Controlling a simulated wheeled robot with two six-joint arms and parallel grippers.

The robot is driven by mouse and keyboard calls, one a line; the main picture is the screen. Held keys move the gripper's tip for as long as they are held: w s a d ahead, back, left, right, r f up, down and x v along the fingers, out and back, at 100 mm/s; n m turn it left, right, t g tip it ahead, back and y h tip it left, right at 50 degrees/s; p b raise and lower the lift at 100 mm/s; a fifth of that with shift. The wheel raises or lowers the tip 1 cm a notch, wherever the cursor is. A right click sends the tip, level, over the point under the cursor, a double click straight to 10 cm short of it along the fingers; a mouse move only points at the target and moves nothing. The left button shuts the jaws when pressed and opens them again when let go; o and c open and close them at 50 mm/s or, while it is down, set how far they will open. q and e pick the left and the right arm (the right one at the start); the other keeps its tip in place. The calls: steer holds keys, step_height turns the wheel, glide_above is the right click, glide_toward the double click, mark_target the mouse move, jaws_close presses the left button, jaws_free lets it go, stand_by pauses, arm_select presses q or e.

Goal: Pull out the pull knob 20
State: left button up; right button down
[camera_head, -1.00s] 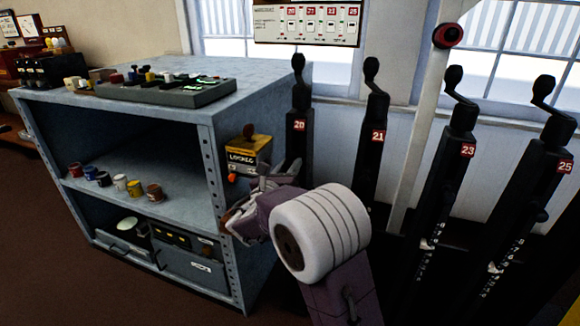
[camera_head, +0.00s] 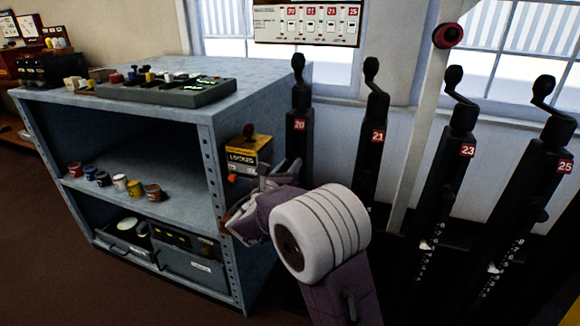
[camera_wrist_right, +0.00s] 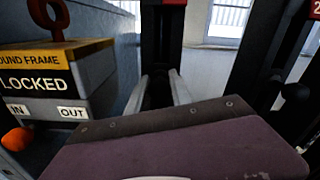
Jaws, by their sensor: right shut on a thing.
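Lever 20 (camera_head: 299,125) is a black upright lever with a red number plate, behind my right gripper (camera_head: 285,172) in the head view. In the right wrist view, the two pale fingers of my right gripper (camera_wrist_right: 160,80) stand on either side of a dark part on the front of the lever, the pull knob 20 (camera_wrist_right: 157,93). The gripper is shut on it. The knob's outline is hard to make out against the black lever, and my gripper hides it in the head view. My left gripper is not in view.
A yellow and grey box marked LOCKED (camera_head: 243,156) stands left of my right gripper, beside a blue-grey shelf unit (camera_head: 262,92). Levers 21 (camera_head: 373,140), 23 (camera_head: 455,170) and 25 (camera_head: 545,190) stand to the right. A white post (camera_head: 420,130) rises between 21 and 23.

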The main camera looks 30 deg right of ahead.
steer(key=shift+v, duration=1.25)
steer(key=shift+f, duration=0.15)
steer(key=c, duration=1.1)
jaws_free()
steer(key=shift+c, duration=0.2)
steer(key=shift+s+a, duration=0.15)
steer(key=p+v, duration=0.3)
steer(key=v, duration=0.5)
steer(key=shift+s+a, duration=0.3)
